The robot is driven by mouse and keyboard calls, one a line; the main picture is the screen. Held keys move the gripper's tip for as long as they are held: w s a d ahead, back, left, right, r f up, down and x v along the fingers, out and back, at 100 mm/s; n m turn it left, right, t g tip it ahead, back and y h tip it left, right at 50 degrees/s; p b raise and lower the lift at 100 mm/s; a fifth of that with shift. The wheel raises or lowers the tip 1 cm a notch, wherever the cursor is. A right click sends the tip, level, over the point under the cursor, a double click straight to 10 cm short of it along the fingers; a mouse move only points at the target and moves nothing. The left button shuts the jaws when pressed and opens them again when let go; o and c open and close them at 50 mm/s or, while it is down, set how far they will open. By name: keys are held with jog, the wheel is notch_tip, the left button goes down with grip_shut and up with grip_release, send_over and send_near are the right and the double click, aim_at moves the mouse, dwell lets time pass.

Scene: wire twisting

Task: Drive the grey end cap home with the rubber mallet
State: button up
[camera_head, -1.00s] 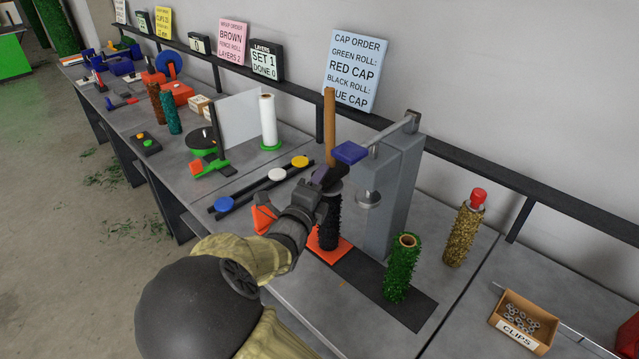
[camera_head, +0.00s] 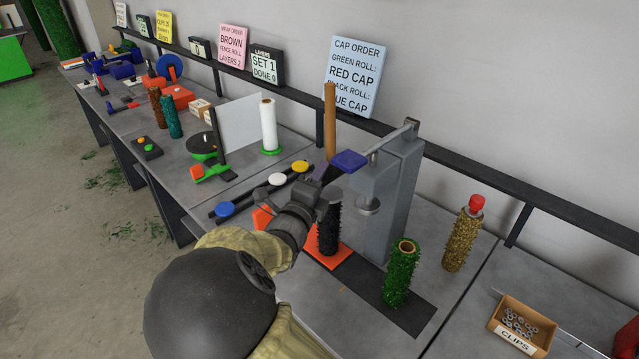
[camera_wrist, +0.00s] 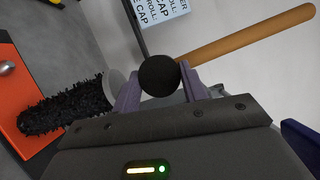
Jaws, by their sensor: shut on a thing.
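My gripper (camera_head: 322,176) is shut on the rubber mallet near its dark head (camera_wrist: 159,75). The mallet's wooden handle (camera_head: 330,120) stands upright in the head view and runs to the upper right in the wrist view. The black bristly roll (camera_head: 328,232) stands on an orange base below and beside my gripper. The grey end cap (camera_wrist: 115,84) shows as a pale disc at the roll's end in the wrist view, partly hidden by a finger. The mallet head appears apart from the cap, but how deep the cap sits cannot be told.
A grey press-like stand (camera_head: 390,200) with a blue-ended lever (camera_head: 349,160) stands close right of the roll. A green roll (camera_head: 401,272), a gold roll with red cap (camera_head: 461,240) and a clips box (camera_head: 520,327) lie farther right. Blue, white and yellow caps (camera_head: 277,179) lie on a rail behind.

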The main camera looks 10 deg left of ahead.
notch_tip(320, 180, up, 4)
jog(key=shift+r+p, duration=0.15)
jog(key=shift+p, duration=0.75)
